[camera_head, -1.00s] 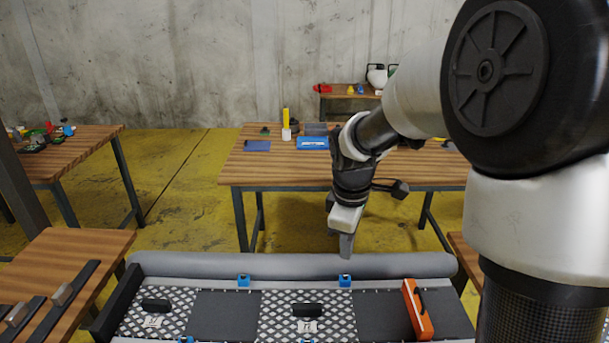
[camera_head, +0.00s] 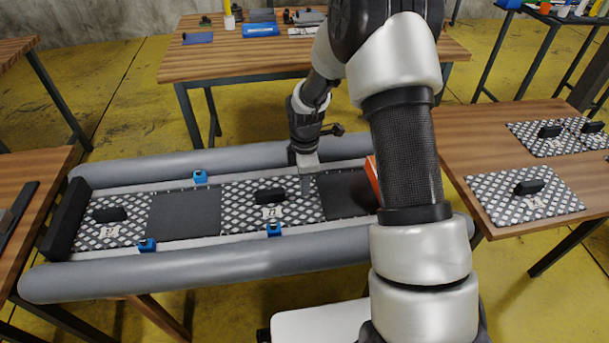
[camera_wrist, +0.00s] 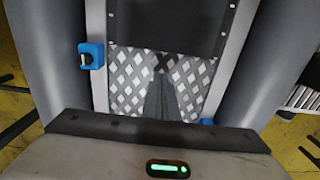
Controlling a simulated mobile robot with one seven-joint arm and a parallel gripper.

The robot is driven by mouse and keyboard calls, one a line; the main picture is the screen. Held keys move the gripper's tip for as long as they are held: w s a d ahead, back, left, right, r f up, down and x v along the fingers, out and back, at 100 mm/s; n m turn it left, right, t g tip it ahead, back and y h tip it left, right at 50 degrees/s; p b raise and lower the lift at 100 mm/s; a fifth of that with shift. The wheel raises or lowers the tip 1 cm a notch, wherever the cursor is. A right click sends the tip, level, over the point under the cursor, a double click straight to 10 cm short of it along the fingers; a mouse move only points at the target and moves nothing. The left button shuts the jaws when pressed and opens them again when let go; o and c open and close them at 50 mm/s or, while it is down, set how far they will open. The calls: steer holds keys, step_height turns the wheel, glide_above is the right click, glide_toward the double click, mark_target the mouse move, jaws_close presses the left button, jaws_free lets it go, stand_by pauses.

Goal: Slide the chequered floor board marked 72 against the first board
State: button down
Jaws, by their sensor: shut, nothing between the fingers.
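The chequered floor board with a black handle (camera_head: 240,190) lies in the middle of the boat floor. Its small label looks like 72 but is hard to read. Another chequered board (camera_head: 130,232), also with a black handle, lies at the boat's left end. A plain dark grey stretch (camera_head: 185,214) lies between them. My gripper (camera_head: 306,190) is shut and empty, pointing down at the right end of the middle board. In the wrist view the closed fingers (camera_wrist: 163,68) overlap a chequered surface (camera_wrist: 125,80) near a dark edge; I cannot tell whether they touch it.
Grey tubes (camera_head: 200,272) run along both boat sides. Blue clips (camera_head: 200,177) sit along the floor edges. An orange object (camera_head: 371,172) is partly hidden behind my arm. More chequered boards (camera_head: 500,207) lie on the right table. A wooden table (camera_head: 225,65) stands behind.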

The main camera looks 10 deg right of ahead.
mark_target(291, 198)
steer(key=shift+a, duration=2)
steer(key=a, duration=2.1)
steer(key=shift+a, duration=0.3)
steer(key=shift+d+r, duration=0.1)
